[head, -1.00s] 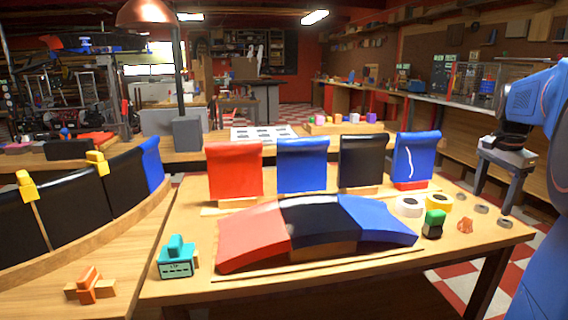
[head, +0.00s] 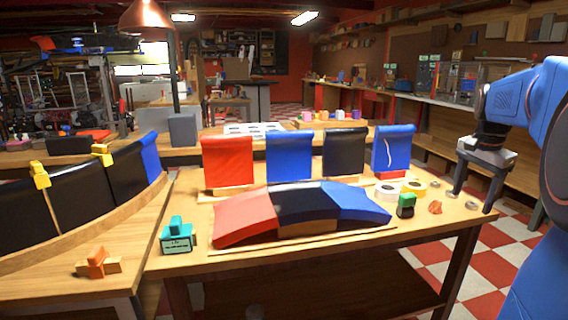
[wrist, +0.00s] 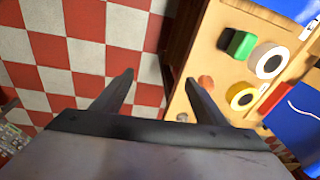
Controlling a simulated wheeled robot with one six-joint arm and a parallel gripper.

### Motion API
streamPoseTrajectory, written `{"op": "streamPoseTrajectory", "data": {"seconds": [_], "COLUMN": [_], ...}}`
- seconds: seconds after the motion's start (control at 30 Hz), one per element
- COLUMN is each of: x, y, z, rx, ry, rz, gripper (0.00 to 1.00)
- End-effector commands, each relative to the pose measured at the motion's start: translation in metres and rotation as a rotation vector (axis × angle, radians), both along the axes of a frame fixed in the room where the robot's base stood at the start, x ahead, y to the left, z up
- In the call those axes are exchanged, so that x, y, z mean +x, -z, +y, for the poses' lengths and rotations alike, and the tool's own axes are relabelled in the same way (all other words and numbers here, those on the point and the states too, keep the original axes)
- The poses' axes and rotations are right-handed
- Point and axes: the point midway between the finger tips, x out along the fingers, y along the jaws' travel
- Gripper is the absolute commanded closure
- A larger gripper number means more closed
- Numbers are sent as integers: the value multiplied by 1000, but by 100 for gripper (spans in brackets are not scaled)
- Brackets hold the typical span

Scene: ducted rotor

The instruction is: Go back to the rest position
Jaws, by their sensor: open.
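My gripper (head: 472,198) is at the right of the head view, pointing down by the right end of the table (head: 290,247). Its two dark fingers are apart and nothing is between them. In the wrist view the gripper (wrist: 160,82) is also open and empty, above the table's edge and the checkered floor (wrist: 85,60).
The table holds red, black and blue panels, with a curved red (head: 245,218), black and blue piece in front. Tape rolls (head: 388,191), a green-black block (head: 406,206) and small rings lie near my gripper. A teal block (head: 177,238) sits at the left.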

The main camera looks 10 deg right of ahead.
Motion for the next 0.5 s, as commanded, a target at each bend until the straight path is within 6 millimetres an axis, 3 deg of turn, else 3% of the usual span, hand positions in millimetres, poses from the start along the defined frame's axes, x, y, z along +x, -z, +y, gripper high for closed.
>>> {"op": "streamPoseTrajectory", "data": {"seconds": [0.27,0.5], "x": [-9,-32], "y": [4,16], "z": [50,121], "rx": [-24,-65], "ry": [-150,-379], "rz": [-13,-37], "gripper": [34,34]}}
